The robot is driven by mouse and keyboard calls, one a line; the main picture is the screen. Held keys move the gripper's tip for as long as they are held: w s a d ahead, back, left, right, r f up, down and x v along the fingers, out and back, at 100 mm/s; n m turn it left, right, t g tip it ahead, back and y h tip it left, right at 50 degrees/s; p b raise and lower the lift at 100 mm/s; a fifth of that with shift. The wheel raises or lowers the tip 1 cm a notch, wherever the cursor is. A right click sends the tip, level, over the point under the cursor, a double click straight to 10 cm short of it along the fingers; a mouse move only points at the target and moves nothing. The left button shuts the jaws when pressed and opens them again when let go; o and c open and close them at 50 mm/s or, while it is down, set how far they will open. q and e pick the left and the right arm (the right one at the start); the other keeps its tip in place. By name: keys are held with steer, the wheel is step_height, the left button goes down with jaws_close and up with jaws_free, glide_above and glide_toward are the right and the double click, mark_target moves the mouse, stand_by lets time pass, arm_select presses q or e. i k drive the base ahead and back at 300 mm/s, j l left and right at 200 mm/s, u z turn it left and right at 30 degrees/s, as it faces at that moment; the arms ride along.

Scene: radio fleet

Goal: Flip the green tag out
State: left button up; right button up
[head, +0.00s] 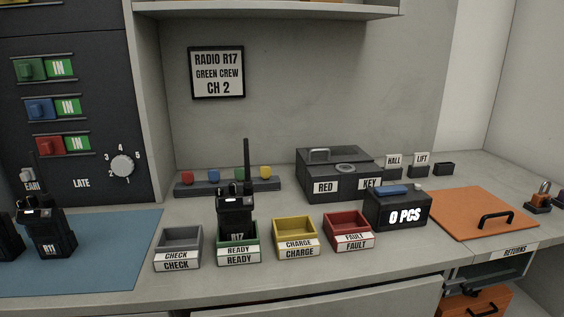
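The green tag (31,70) is a small block at the left end of a rail on the dark panel at the far left. A green plate (76,67) reading IN shows to its right on the same rail. A blue tag (40,109) and a red tag (48,145) sit on rails below it, each with an IN plate beside it. Neither of my grippers is in view.
A dial (122,166) sits low on the panel (105,110). Radio R11 (46,232) stands on a blue mat (115,250) below it. Radio R17 (235,212) stands in the green READY bin (238,258). A sign (217,72) reads RADIO R17, GREEN CREW, CH 2.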

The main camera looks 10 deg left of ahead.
mark_target(26, 69)
steer(key=u, duration=1.5)
